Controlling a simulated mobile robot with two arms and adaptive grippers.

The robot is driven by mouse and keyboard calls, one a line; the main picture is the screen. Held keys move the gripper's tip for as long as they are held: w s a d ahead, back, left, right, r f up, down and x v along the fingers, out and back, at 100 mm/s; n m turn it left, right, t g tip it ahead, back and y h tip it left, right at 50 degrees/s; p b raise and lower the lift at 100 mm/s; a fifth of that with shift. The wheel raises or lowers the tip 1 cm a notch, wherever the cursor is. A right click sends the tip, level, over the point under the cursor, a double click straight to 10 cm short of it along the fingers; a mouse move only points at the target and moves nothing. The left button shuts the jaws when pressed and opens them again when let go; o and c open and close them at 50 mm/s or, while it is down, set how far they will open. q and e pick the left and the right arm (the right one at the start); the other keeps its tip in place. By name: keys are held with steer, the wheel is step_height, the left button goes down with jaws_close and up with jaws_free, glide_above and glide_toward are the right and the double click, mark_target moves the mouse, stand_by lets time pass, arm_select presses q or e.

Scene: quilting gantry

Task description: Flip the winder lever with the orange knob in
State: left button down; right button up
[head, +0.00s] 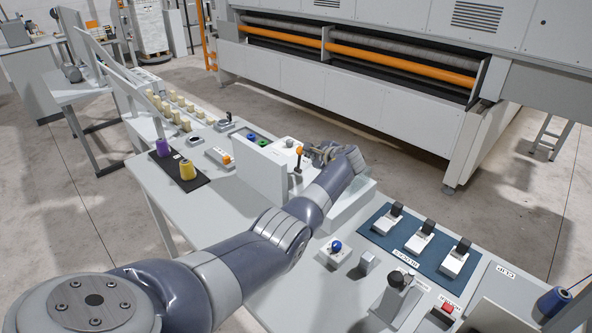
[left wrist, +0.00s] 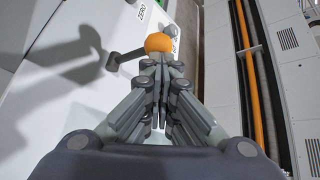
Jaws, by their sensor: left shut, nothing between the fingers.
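The winder lever's orange knob (head: 299,150) stands on a dark stem beside a pale housing on the bench in the head view. In the left wrist view the orange knob (left wrist: 158,42) is just beyond my fingertips, with its dark lever arm (left wrist: 126,56) running to the left. My left gripper (head: 314,153) reaches over the bench beside the knob, and its fingers (left wrist: 161,64) are shut with nothing between them. The tips look very close to the knob; I cannot tell whether they touch. My right gripper is in neither view.
A pale upright panel (head: 262,171) stands just left of the lever. A blue mat (head: 397,252) with several black-topped switches lies to the right. A blue knob (head: 336,246) is nearer. The large machine (head: 350,95) is behind.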

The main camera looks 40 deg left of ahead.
arm_select(q)
steer(key=shift+w+f+m+g+b, duration=0.2)
steer(key=shift+w+m+g+b, duration=0.3)
steer(key=shift+w+g+b, duration=0.2)
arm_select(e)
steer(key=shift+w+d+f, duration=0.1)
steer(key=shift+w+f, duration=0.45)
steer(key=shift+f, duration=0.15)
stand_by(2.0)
arm_select(q)
steer(key=shift+w+f+b, duration=0.15)
steer(key=shift+w+b, duration=0.05)
steer(key=shift+b, duration=0.15)
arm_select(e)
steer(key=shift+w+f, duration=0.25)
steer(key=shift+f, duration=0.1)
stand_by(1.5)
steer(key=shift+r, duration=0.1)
arm_select(q)
steer(key=shift+r+p, duration=0.8)
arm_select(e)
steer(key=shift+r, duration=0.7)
arm_select(q)
steer(key=shift+w, duration=0.1)
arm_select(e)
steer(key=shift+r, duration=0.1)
